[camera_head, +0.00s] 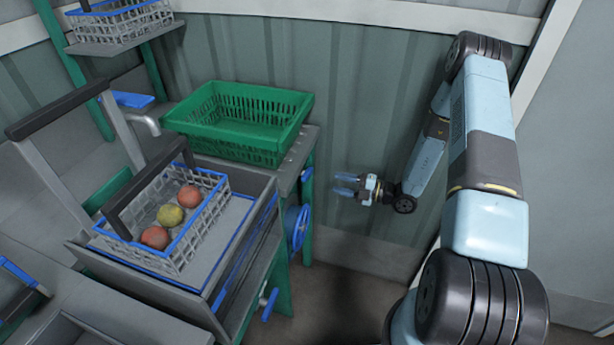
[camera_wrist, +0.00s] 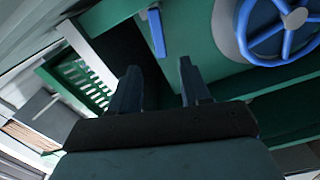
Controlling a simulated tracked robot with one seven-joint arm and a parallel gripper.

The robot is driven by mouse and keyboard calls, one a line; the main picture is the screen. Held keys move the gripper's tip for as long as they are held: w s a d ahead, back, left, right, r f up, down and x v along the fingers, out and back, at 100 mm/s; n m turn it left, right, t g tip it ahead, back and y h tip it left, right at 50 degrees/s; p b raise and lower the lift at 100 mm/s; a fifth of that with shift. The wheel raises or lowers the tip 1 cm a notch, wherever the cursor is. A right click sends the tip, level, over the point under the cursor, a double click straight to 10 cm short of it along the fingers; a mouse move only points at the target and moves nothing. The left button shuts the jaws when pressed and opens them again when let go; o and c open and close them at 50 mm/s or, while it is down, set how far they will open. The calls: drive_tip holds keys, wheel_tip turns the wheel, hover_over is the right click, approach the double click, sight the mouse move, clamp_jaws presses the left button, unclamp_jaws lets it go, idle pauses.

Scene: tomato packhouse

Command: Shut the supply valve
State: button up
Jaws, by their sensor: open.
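A blue spoked handwheel (camera_head: 298,228) is mounted on the side of the green-legged bench. In the wrist view the handwheel (camera_wrist: 280,28) sits at the upper right, partly cut off, in front of a round grey plate. A blue lever handle (camera_head: 270,303) is on the same bench side, nearer and lower. It appears as a narrow blue bar (camera_wrist: 156,33) in the wrist view. I cannot tell which of the two is the supply valve. My gripper (camera_head: 345,184) is open and empty, right of the handwheel and apart from it. Its fingers (camera_wrist: 160,75) point toward the bench side.
A green crate (camera_head: 285,135) stands at the bench's back. A wire basket (camera_head: 215,215) with three round fruits sits in a grey tray (camera_head: 255,180) in front of it. Another wire basket (camera_head: 118,25) is on a shelf at upper left. Clear space lies between bench and wall.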

sight(307, 176)
drive_tip(key=x, duration=1.2)
drive_tip(key=shift+a, duration=0.2)
clamp_jaws()
